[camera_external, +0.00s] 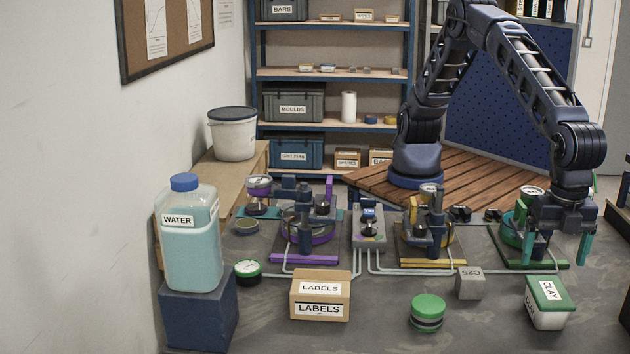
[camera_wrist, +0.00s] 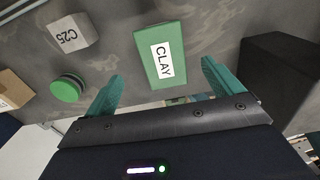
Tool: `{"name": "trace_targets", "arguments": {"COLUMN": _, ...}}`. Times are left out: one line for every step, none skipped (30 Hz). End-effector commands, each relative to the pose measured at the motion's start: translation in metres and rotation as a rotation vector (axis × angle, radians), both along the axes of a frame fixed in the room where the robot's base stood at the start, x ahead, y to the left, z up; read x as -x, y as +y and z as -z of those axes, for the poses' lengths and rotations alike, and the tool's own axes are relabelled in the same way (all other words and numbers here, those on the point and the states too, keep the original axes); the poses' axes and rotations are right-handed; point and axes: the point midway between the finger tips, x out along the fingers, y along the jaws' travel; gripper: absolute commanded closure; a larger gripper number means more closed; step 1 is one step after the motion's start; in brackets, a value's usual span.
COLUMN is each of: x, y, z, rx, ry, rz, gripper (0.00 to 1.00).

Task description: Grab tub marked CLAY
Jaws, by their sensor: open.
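The tub marked CLAY (camera_external: 548,302) is white with a green lid and stands on the grey surface at the lower right of the external view. In the wrist view its green lid (camera_wrist: 157,70) and white CLAY label lie ahead of the jaws, near the middle. My gripper (camera_external: 557,250) is above and behind the tub in the external view, with its green fingers pointing down. In the wrist view the two fingers of my gripper (camera_wrist: 158,80) are spread apart, with nothing held. The tub is apart from the fingers.
A grey C25 block (camera_external: 469,284) and a round green-lidded tin (camera_external: 427,313) stand left of the tub. A LABELS box (camera_external: 320,296) is farther left. A green-based device (camera_external: 520,235) stands close behind my gripper. A dark block (camera_wrist: 275,75) is at right in the wrist view.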

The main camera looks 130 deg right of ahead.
Motion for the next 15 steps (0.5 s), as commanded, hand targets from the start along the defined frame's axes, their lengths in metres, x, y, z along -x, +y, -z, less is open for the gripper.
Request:
{"name": "trace_targets", "arguments": {"x": 0.000, "y": 0.000, "z": 0.004, "rx": 0.001, "ry": 0.001, "rz": 0.000, "gripper": 0.08}}
{"name": "trace_targets", "arguments": {"x": 0.000, "y": 0.000, "z": 0.007, "rx": 0.001, "ry": 0.000, "rz": 0.000, "gripper": 0.08}}
{"name": "trace_targets", "arguments": {"x": 0.000, "y": 0.000, "z": 0.011, "rx": 0.001, "ry": 0.001, "rz": 0.000, "gripper": 0.08}}
{"name": "trace_targets", "arguments": {"x": 0.000, "y": 0.000, "z": 0.015, "rx": 0.001, "ry": 0.000, "rz": 0.000, "gripper": 0.08}}
{"name": "trace_targets", "arguments": {"x": 0.000, "y": 0.000, "z": 0.019, "rx": 0.002, "ry": 0.001, "rz": 0.000, "gripper": 0.08}}
{"name": "trace_targets", "arguments": {"x": 0.000, "y": 0.000, "z": 0.024, "rx": 0.002, "ry": 0.001, "rz": 0.000, "gripper": 0.08}}
{"name": "trace_targets", "arguments": {"x": 0.000, "y": 0.000, "z": 0.029, "rx": 0.002, "ry": 0.001, "rz": 0.001, "gripper": 0.08}}
{"name": "trace_targets", "arguments": {"x": 0.000, "y": 0.000, "z": 0.033, "rx": 0.002, "ry": 0.001, "rz": 0.000, "gripper": 0.08}}
{"name": "trace_targets", "arguments": {"x": 0.000, "y": 0.000, "z": 0.039, "rx": 0.002, "ry": 0.001, "rz": 0.001, "gripper": 0.08}}
{"name": "trace_targets", "arguments": {"x": 0.000, "y": 0.000, "z": 0.043, "rx": 0.003, "ry": 0.001, "rz": 0.001, "gripper": 0.08}}
{"name": "trace_targets", "arguments": {"x": 0.000, "y": 0.000, "z": 0.047, "rx": 0.003, "ry": 0.001, "rz": 0.001, "gripper": 0.08}}
{"name": "trace_targets", "arguments": {"x": -0.001, "y": 0.000, "z": 0.050, "rx": 0.001, "ry": 0.001, "rz": 0.001, "gripper": 0.08}}
{"name": "trace_targets", "arguments": {"x": -0.001, "y": 0.001, "z": 0.052, "rx": 0.001, "ry": 0.001, "rz": 0.001, "gripper": 0.08}}
{"name": "trace_targets", "arguments": {"x": -0.001, "y": 0.001, "z": 0.053, "rx": 0.000, "ry": 0.000, "rz": 0.001, "gripper": 0.08}}
{"name": "trace_targets", "arguments": {"x": -0.001, "y": 0.001, "z": 0.055, "rx": 0.000, "ry": 0.000, "rz": 0.001, "gripper": 0.08}}
